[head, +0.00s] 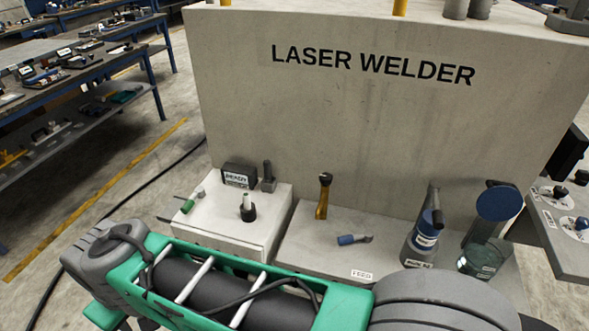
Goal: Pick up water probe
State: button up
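No label that I can read names a water probe, so I cannot tell for sure which thing it is. A small probe-like piece with a blue end and a grey tip (354,239) lies on its side on the low right-hand block. A green-ended piece (191,201) lies tilted on the left-hand block. A white-tipped piece (247,205) stands upright in a dark holder near it. My green and grey arm crosses the bottom of the head view, in front of the blocks. My gripper is not in view.
A large grey "LASER WELDER" housing (390,130) rises behind the blocks. A "READY" box (239,176) sits at left. A cable runs along the floor.

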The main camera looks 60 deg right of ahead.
aim_at(267, 164)
jog(key=z, duration=0.15)
jog(key=i, duration=1)
